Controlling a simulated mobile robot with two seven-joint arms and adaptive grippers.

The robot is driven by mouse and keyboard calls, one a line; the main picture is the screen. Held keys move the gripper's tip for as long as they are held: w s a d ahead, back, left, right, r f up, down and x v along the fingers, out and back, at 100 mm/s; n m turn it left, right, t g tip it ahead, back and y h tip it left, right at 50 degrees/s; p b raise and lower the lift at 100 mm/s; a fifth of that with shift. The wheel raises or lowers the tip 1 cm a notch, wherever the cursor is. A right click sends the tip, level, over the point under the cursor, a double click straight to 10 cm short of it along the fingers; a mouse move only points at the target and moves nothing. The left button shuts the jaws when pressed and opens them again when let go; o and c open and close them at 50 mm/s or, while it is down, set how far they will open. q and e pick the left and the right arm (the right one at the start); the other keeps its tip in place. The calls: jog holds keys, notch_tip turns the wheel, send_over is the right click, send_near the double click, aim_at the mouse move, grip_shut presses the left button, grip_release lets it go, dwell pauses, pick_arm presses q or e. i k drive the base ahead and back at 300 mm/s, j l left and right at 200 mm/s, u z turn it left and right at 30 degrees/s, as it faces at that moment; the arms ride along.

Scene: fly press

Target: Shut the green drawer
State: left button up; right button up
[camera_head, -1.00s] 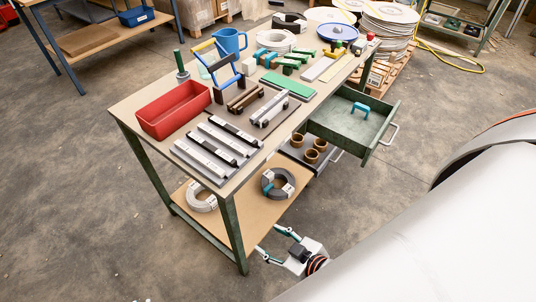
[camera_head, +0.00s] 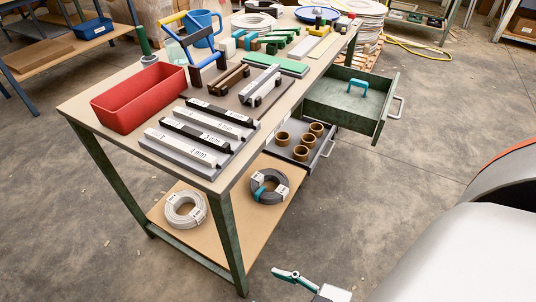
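The green drawer (camera_head: 338,107) sticks out well open from the right side of the workbench. A silver bar handle (camera_head: 397,107) is on its outer front. A teal, handle-shaped object (camera_head: 358,86) lies inside it. My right gripper (camera_head: 284,284) is low at the bottom edge, over the floor, below and left of the drawer and apart from it. One teal-tipped finger stands free there with nothing beside it; the other is cut off by the frame. It looks open and empty. My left gripper is not in view.
A grey drawer (camera_head: 298,152) with several brown rings is open below the green one. The workbench (camera_head: 85,105) carries a red bin (camera_head: 140,97), bars and tools. Wire coils (camera_head: 185,210) lie on its lower shelf. Floor right of the drawers is clear up to my white body.

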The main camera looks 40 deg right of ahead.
aim_at(329, 102)
jog(key=k+z, duration=0.2)
jog(key=z, duration=1.45)
jog(key=l, duration=0.15)
jog(key=i, duration=0.05)
